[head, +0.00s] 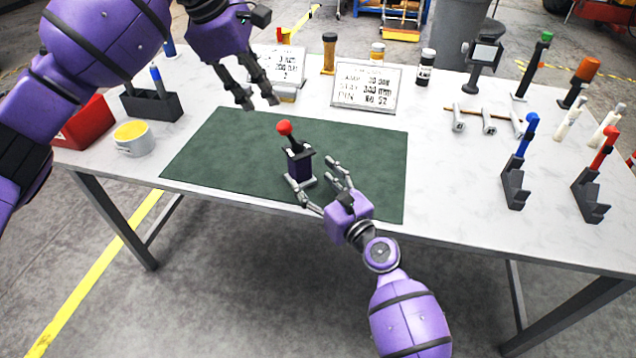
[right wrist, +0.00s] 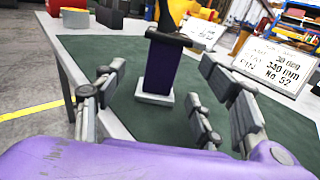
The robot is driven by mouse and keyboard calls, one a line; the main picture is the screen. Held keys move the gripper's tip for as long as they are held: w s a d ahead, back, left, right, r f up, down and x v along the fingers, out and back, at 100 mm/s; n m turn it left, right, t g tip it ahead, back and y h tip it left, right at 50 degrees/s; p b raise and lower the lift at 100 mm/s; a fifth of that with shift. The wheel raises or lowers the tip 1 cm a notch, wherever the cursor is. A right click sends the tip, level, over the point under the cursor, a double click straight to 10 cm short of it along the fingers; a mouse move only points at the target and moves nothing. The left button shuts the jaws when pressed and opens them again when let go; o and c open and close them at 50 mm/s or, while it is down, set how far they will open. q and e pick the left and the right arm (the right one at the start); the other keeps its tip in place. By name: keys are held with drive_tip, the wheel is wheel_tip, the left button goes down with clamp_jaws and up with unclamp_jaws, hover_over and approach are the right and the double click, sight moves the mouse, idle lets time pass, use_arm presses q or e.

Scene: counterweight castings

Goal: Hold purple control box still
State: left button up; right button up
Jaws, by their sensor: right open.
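The purple control box (head: 300,165) stands upright on the green mat (head: 235,150), with a red ball-topped lever (head: 284,128) rising from its top. In the right wrist view the box (right wrist: 160,70) stands on a pale base plate beyond my fingers. My right gripper (head: 318,178) is open just in front and to the right of the box, its fingers spread toward it; in the right wrist view no finger appears closed on it.
A cup with yellow contents (head: 133,138), a black pen holder (head: 152,104) and a red box (head: 85,122) are at the left. Two sign plates (head: 367,85) stand behind the mat. Blue (head: 518,165) and red (head: 597,175) handled levers stand right. The mat around the box is clear.

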sight(303, 168)
drive_tip(key=x, duration=0.7)
drive_tip(key=shift+w+f, duration=0.1)
